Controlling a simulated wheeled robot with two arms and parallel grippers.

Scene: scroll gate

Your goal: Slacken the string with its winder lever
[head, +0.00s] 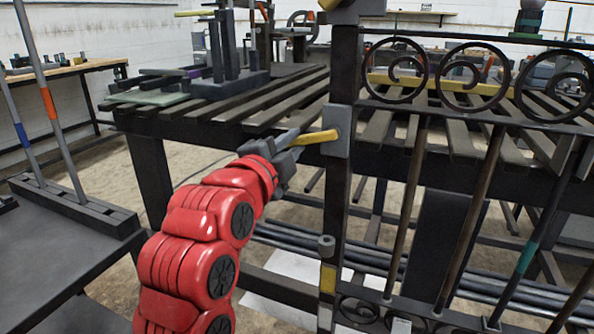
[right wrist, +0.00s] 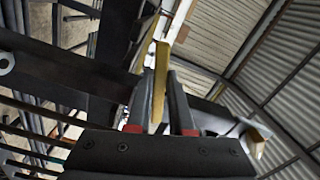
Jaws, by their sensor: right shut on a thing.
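A yellow lever (head: 316,137) sticks out to the left from a grey plate (head: 337,145) on the gate's dark post. My right gripper (head: 289,146) reaches it from the lower left and is shut on the lever. In the right wrist view the yellow lever (right wrist: 160,75) passes between the two dark fingers (right wrist: 160,110), which have red patches at their bases. I cannot make out a string in either view. My left gripper is not in view.
The scroll gate (head: 440,75), with dark scrolls and slanting bars, fills the right side. A slatted table (head: 235,105) stands behind it, carrying a dark fixture (head: 228,82). A dark bench (head: 55,240) with upright rods stands at the left. Pipes lie low behind the gate.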

